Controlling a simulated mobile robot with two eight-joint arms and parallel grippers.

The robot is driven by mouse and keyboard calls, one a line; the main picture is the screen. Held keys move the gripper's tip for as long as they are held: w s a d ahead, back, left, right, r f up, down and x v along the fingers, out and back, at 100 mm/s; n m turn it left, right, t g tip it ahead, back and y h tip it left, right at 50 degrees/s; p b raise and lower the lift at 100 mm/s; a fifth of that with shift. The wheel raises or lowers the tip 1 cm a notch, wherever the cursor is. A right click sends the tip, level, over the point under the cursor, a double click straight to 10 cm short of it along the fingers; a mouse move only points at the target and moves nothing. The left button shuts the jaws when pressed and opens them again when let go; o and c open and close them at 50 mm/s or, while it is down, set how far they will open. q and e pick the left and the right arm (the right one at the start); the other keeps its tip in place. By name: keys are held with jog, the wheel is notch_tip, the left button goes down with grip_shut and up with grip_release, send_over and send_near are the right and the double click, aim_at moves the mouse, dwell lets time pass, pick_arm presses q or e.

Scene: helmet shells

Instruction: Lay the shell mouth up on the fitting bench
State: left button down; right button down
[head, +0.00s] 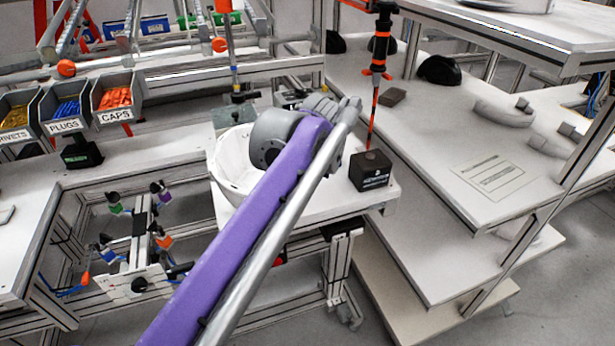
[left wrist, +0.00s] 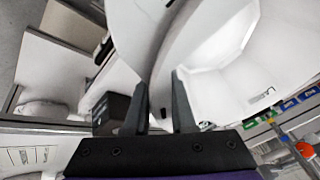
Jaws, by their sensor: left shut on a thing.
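The white helmet shell (head: 230,172) is at the fitting bench (head: 335,203) in the head view, partly hidden by my purple left arm. Its rounded side is low and its mouth appears to face up. Whether it touches the bench top is hidden. In the left wrist view the shell (left wrist: 222,85) fills the upper right, with its curved rim and pale inside showing. My left gripper (left wrist: 163,92) has its two dark fingers on either side of the shell's wall near the rim, shut on it. In the head view its fingers are hidden behind the grey wrist. My right gripper is not in view.
A black block (head: 370,170) stands on the bench right of the shell, under a hanging orange and black tool (head: 379,50). Bins of caps (head: 115,98) and plugs (head: 66,107) are at left. Shelving (head: 470,140) with dark shells (head: 438,69) is at right.

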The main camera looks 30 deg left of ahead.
pick_arm(q)
jog(key=c, duration=0.7)
grip_release()
jog(key=p+v, duration=0.1)
jog(key=v, duration=1)
jog(key=shift+d+f, duration=0.1)
jog(key=shift+f, duration=0.05)
